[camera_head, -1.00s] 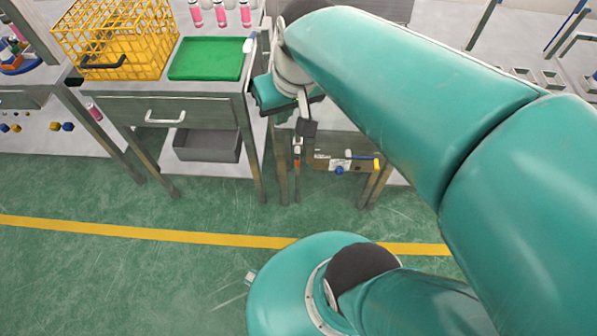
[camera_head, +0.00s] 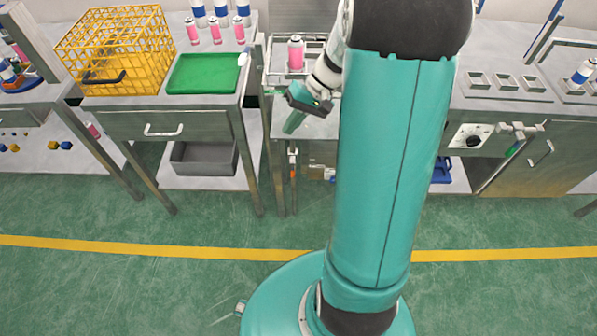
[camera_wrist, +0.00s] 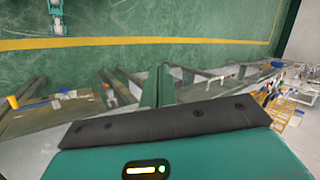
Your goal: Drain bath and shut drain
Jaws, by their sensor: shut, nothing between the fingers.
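A steel bath-like station (camera_head: 275,80) stands at the back centre, largely hidden behind my arm. A pink can (camera_head: 296,52) shows upright at it. A pipe with an orange-handled valve (camera_head: 293,172) hangs below its front; the handle looks roughly vertical, and I cannot tell whether it is open. An orange spot there also shows in the wrist view (camera_wrist: 110,98). My gripper (camera_head: 292,124) is shut and empty, above and in front of the station's front edge, apart from the valve. The water level and the bath's inside cannot be made out.
To the left, a bench carries a yellow basket (camera_head: 115,50) and a green tray (camera_head: 204,73). A grey bin (camera_head: 203,158) sits on its lower shelf. At the right, a steel counter has a black knob (camera_head: 473,141). The green floor (camera_head: 130,285) is clear.

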